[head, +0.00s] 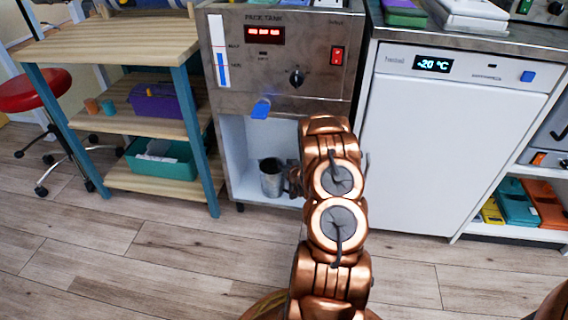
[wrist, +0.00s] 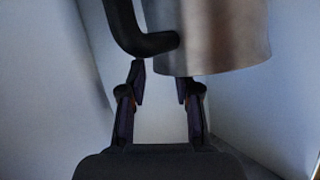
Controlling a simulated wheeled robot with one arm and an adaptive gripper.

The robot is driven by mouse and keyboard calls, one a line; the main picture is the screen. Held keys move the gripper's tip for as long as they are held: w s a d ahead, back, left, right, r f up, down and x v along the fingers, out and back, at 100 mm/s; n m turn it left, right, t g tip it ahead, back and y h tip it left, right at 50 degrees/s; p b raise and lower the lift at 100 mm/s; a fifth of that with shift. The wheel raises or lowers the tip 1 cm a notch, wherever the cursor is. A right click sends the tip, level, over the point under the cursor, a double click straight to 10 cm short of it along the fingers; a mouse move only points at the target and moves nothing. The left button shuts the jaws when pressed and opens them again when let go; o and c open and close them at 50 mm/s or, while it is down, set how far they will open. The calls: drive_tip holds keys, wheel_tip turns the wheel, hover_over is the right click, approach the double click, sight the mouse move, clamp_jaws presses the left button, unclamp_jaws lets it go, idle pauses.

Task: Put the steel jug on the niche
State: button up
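The steel jug (head: 271,178) is upright in the white niche (head: 236,160) under the pack tank, at or very close to the niche floor. Its handle side faces right, toward my gripper. The wrist view shows the jug's steel body (wrist: 225,35) and its dark handle (wrist: 124,25) up close. My gripper (wrist: 161,80) is open, its two fingers apart with a clear gap between them. The fingertips are just short of the lower handle and jug base; I cannot tell if they touch. In the head view my arm hides most of the gripper and the niche's right side.
The pack tank's blue lever (head: 261,109) hangs above the niche. A white freezer (head: 450,140) stands close on the right. A wooden shelf unit (head: 110,50) with bins stands on the left, beside a red stool (head: 30,92). The wooden floor in front is clear.

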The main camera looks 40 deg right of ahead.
drive_tip(key=p+v, duration=0.3)
drive_tip(key=v, duration=0.8)
drive_tip(key=s+a+r+n+g+y, duration=0.1)
drive_tip(key=s+a+r+n+g, duration=0.15)
drive_tip(key=a+r+g, duration=0.5)
drive_tip(key=s+a+r+n+g+y, duration=0.1)
drive_tip(key=s+a+r+g+y, duration=0.15)
drive_tip(key=a+r, duration=0.9)
drive_tip(key=s+a+r+n+g+y, duration=0.1)
drive_tip(key=s+a+r+g, duration=0.2)
drive_tip(key=s+a, duration=0.9)
drive_tip(key=s+a+r+n+g+y, duration=0.1)
drive_tip(key=s+a+r, duration=0.5)
drive_tip(key=s+a, duration=0.6)
drive_tip(key=shift+s+r+n+g, duration=0.2)
drive_tip(key=shift+s+n+g, duration=0.55)
drive_tip(key=shift+s+g, duration=0.4)
